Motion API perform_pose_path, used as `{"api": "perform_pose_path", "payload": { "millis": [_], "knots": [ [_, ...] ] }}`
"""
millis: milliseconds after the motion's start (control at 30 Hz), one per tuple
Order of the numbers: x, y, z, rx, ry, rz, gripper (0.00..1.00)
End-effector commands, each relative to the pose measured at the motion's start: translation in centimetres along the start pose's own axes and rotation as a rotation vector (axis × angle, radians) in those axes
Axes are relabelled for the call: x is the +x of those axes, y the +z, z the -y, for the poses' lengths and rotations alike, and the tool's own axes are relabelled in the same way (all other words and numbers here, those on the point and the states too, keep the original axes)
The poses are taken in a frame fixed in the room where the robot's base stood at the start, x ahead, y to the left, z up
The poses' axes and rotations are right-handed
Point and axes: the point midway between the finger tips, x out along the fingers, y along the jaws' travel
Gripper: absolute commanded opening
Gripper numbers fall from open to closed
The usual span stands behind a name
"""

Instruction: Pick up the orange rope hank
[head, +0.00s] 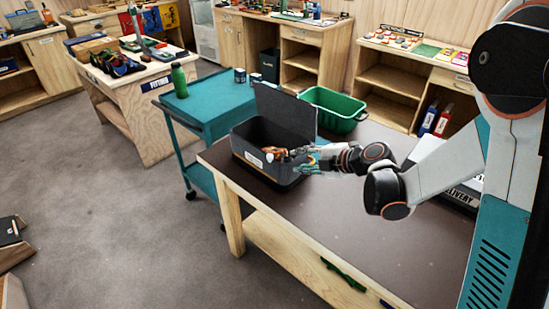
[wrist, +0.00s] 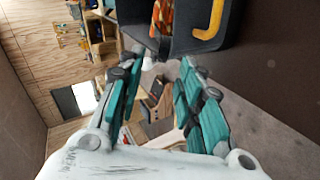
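The orange rope hank (head: 274,152) shows inside an open dark box (head: 240,148) on the brown-topped table in the head view. In the wrist view an orange patterned bundle, seemingly the hank (wrist: 162,16), shows at the top edge, partly cut off, inside the dark box (wrist: 232,32). My gripper (head: 302,159) is over the right side of the box, close to the hank on its right. In the wrist view my gripper (wrist: 162,66) has its teal fingers spread apart with nothing between them. I cannot tell its exact height above the box.
The box's raised lid (head: 287,110) stands at its back. A green tub (head: 334,108) is behind it. A yellow-orange curved piece (wrist: 211,20) lies in the box beside the hank. A teal cart (head: 213,98) stands left of the table. The tabletop in front is clear.

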Motion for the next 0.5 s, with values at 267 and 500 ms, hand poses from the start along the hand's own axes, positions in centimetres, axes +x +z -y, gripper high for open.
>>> {"api": "perform_pose_path", "payload": {
  "millis": [267,500],
  "knots": [
    [3.0,-0.3,0.6,-0.001,-0.001,-0.002,0.33],
    [5.2,-0.3,0.5,0.001,0.0,0.0,0.33]
  ]
}}
